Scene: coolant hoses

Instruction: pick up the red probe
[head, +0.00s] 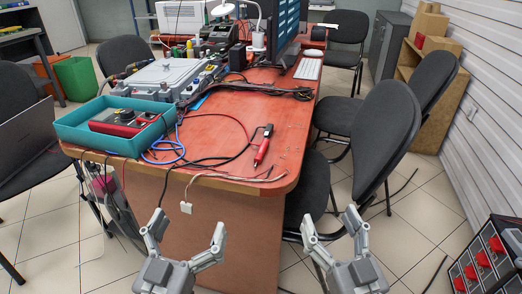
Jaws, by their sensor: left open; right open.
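The red probe (262,148) lies on the reddish wooden table (212,130) near its front right corner. It has a red body and a dark tip end pointing away from me, and a red cable lies close by. My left gripper (188,228) is open and empty, low in front of the table's front edge and to the left of the probe. My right gripper (328,222) is open and empty, to the right of the table's corner and in front of a chair. Neither gripper touches the probe.
A teal tray (72,137) holding a red and grey device (125,122) stands at the table's front left. Black, red and blue cables cross the tabletop. Dark chairs (380,140) crowd the right side. A drawer unit with red fronts (490,262) stands at the lower right.

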